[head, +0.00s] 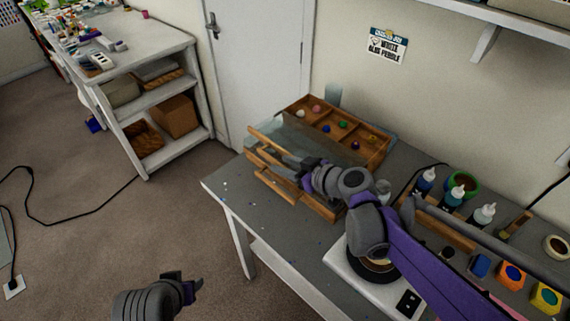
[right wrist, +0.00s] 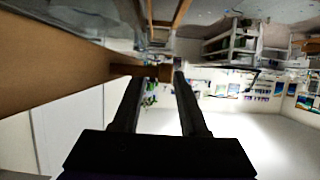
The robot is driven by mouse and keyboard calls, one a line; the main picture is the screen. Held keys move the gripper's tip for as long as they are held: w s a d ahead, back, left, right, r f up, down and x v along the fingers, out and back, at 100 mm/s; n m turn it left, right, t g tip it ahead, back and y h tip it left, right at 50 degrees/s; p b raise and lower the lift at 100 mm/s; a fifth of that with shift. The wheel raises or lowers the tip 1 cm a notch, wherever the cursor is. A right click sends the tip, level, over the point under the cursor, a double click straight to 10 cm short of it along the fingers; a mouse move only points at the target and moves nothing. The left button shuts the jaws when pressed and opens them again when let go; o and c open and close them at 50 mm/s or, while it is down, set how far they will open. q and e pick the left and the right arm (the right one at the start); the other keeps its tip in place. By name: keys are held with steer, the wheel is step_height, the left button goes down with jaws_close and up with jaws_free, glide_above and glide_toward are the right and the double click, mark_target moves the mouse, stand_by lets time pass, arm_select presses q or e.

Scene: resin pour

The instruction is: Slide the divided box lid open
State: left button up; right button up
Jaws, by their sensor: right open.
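The divided wooden box (head: 384,148) sits on the grey table, with small coloured balls in its compartments. Its clear lid (head: 295,135) sticks out past the box's left side, with a wooden strip (head: 262,141) along its outer edge. The far compartments show uncovered. My right gripper (head: 277,161) is open at the box's near left side, partly hiding it. In the right wrist view, a small wooden piece (right wrist: 155,72) shows between or just beyond the open fingertips (right wrist: 161,80); contact is unclear. My left gripper (head: 193,286) is low over the floor, away from the table; its opening is unclear.
Dropper bottles (head: 455,193), a green-rimmed container (head: 464,183) and coloured pots (head: 511,275) stand on the table's right side. A white device (head: 345,262) is below my right arm. The table's front left corner (head: 222,187) is mostly clear.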

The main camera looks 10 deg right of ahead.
steer(key=v, duration=1)
steer(key=shift+s+d+r+p, duration=0.2)
steer(key=shift+s+r+p, duration=0.1)
steer(key=shift+p, duration=0.1)
steer(key=shift+f, duration=0.15)
